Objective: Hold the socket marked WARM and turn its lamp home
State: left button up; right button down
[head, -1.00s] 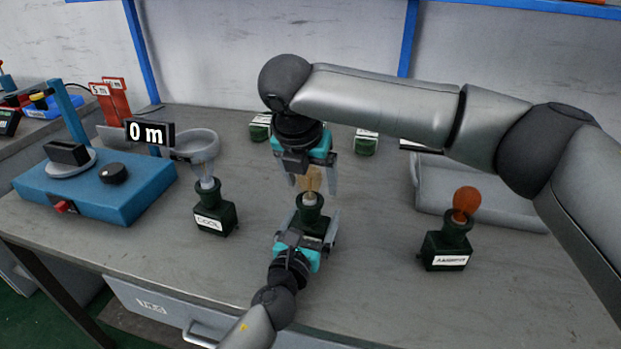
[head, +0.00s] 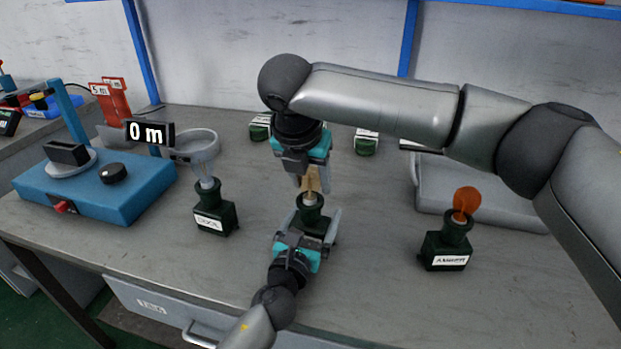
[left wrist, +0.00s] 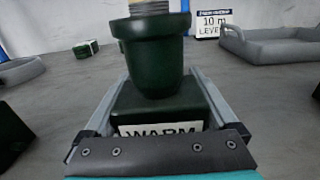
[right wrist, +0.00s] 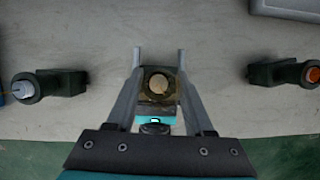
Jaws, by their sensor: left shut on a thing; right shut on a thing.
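The dark green socket marked WARM (left wrist: 155,100) stands upright on the bench; it also shows in the head view (head: 312,222). My left gripper (head: 314,214) is shut on its square base, one finger on each side. A pale, warm-tinted lamp (head: 311,182) stands upright in the socket's neck. The left wrist view shows a threaded part (left wrist: 150,4) above the neck. My right gripper (head: 312,188) points down from above and is shut on the lamp. The right wrist view shows the lamp's round top (right wrist: 158,86) between the fingers. How deep it sits cannot be told.
A COOL socket (head: 215,220) with a clear lamp stands left, an AMBER socket (head: 445,250) with an orange lamp right. A blue device (head: 130,195) with a 0 m display (head: 150,132) is far left. A grey tray (head: 480,205) lies behind the AMBER socket.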

jog(key=m+g+h, duration=0.1)
jog(key=m, duration=0.3)
jog(key=m+g+h, duration=0.1)
jog(key=m, duration=0.3)
jog(key=shift+s+m, duration=0.15)
jog(key=shift+m, duration=0.15)
jog(key=m+g+h, duration=0.1)
jog(key=m+g, duration=0.1)
jog(key=m, duration=0.3)
jog(key=shift+r, duration=0.15)
jog(key=shift+r+m+g, duration=0.1)
jog(key=shift+m+g, duration=0.6)
jog(key=shift+m, duration=0.8)
jog(key=shift+s+d+m, duration=0.1)
jog(key=shift+m, duration=0.3)
jog(key=shift+c, duration=1.4)
grip_release()
jog(key=shift+f, duration=0.2)
